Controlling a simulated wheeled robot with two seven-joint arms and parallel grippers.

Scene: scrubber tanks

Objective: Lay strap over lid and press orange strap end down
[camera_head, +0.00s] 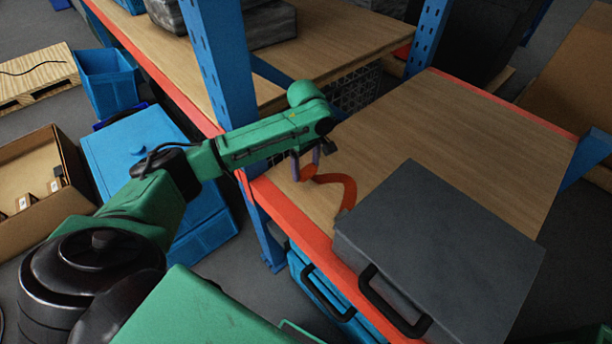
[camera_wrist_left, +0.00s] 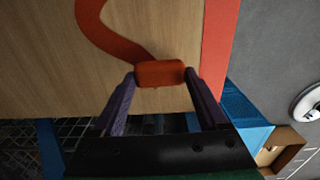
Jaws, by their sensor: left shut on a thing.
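The grey case with its flat lid (camera_head: 440,240) lies on the wooden shelf at the right, its black handle (camera_head: 395,302) facing the front edge. The orange strap (camera_head: 345,188) curves over the shelf from the case's left side toward my left gripper. My left gripper (camera_head: 309,170) is just above the shelf, left of the case. In the left wrist view its two purple fingers (camera_wrist_left: 160,75) are shut on the block-like orange strap end (camera_wrist_left: 160,72). The strap (camera_wrist_left: 98,22) runs from it to the upper left. The lid top is bare. My right gripper is not in view.
The blue rack post (camera_head: 220,65) stands close behind my left arm. An orange-red beam (camera_head: 300,225) edges the shelf. Blue bins (camera_head: 105,80) and a cardboard box (camera_head: 40,180) stand at the left. The shelf behind the case (camera_head: 440,125) is clear.

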